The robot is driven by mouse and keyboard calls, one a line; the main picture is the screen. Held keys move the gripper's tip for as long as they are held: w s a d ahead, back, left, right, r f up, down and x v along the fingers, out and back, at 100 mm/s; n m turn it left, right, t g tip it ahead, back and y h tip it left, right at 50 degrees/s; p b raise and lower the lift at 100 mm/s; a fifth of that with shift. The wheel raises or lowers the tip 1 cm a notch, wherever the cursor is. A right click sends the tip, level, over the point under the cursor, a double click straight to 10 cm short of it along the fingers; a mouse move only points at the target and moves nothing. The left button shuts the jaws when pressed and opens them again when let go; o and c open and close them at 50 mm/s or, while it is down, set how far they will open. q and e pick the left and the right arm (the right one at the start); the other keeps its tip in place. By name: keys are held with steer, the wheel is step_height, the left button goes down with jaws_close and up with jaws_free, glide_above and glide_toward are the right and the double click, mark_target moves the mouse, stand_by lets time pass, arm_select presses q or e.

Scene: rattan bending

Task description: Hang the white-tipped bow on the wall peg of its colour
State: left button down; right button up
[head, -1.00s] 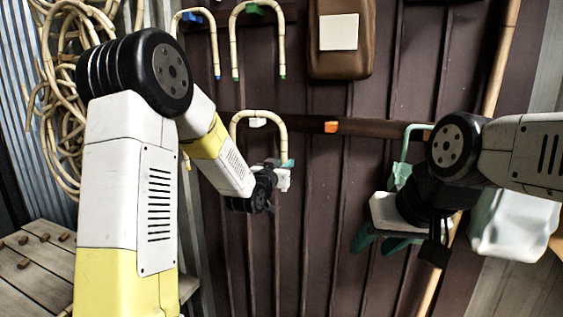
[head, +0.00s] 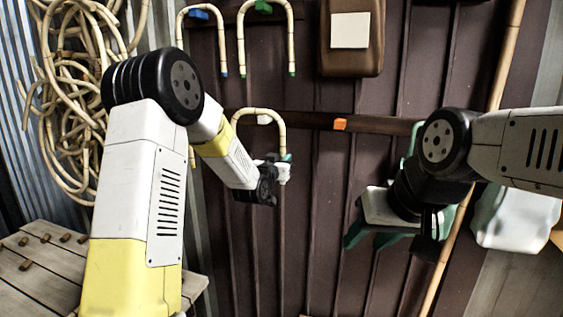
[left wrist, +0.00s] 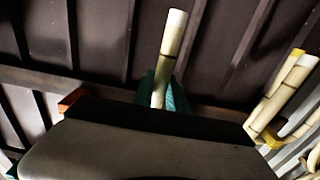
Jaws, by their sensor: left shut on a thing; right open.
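My left gripper (head: 287,158) is shut on one leg of a pale cane bow (head: 258,111), just above that leg's lower end. The bow stands arch up at the lower rail. The white peg (head: 264,119) shows just under its arch; I cannot tell whether the bow rests on it. The bow's other leg runs down behind my left forearm. In the left wrist view the held leg (left wrist: 173,45) passes between the teal fingers and has a pale tip. My right gripper (head: 370,238) is open and empty, low at the right.
An orange peg (head: 340,124) is bare on the lower rail. Blue-tipped (head: 223,45) and green-tipped (head: 291,45) bows hang above. Yellow-tipped canes (left wrist: 285,95) hang close by in the left wrist view. A brown case (head: 352,60), coiled cane (head: 65,110) and a pale jug (head: 515,220) are around.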

arm_select(q)
steer(key=f+x, duration=0.1)
steer(key=x, duration=0.5)
steer(key=shift+w+f, duration=0.15)
steer(key=shift+w, duration=0.2)
steer(key=shift+d, duration=0.1)
stand_by(0.6)
steer(key=c, duration=1.3)
jaws_free()
steer(key=shift+o, duration=0.2)
steer(key=shift+v, duration=3.9)
steer(key=shift+s, duration=0.1)
